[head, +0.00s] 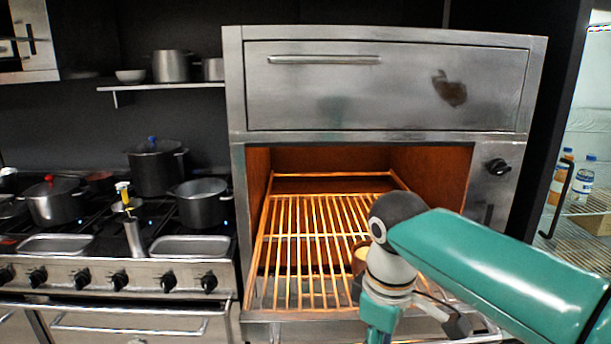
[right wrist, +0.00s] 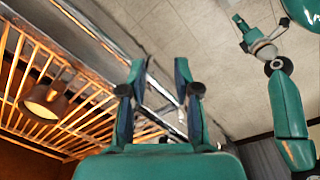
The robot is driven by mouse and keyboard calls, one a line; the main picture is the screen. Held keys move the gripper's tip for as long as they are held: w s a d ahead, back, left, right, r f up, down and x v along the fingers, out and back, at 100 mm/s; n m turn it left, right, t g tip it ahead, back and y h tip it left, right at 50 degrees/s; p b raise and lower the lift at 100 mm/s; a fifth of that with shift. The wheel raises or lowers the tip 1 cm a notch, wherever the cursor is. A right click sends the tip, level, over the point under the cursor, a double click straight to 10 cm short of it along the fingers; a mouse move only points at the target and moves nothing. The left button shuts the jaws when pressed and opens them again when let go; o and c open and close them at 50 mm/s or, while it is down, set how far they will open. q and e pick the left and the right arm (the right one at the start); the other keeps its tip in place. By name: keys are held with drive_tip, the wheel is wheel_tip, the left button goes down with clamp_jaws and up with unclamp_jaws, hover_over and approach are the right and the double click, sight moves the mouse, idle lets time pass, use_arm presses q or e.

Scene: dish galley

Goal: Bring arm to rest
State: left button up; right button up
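My right arm (head: 490,270) comes in from the right in the head view and bends down in front of the open oven. Its gripper (right wrist: 160,85) shows in the right wrist view with its two fingers apart and nothing between them. The fingers are beside the front edge of the oven rack. Another green arm of mine (right wrist: 285,105), likely the left, is at the right of the right wrist view. Its end is small there, and its fingers cannot be made out. The left arm does not show in the head view.
The oven (head: 232,90) has a glowing wire rack (head: 300,240). A small brown pot (head: 359,262) stands on the rack, partly hidden by my right arm. A stove with pots (head: 155,170) is to the left. Shelves with bottles (head: 583,182) are at the right. Tiled floor (right wrist: 215,70) looks clear.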

wheel_tip(320, 180, down, 29)
drive_tip(key=a+m+g+y, duration=0.1)
drive_tip(key=a+m+y, duration=0.15)
drive_tip(key=m, duration=0.25)
drive_tip(key=s+d+f+m+y, duration=0.1)
drive_tip(key=s+d+f+m, duration=0.1)
drive_tip(key=s+f+m, duration=0.2)
drive_tip(key=s+d+f+m, duration=0.1)
drive_tip(key=s+f+m, duration=0.2)
drive_tip(key=s+f, duration=0.8)
drive_tip(key=shift+s+d+m+t+y, duration=0.35)
drive_tip(key=shift+s+d+m+t, duration=0.05)
drive_tip(key=shift+s, duration=0.1)
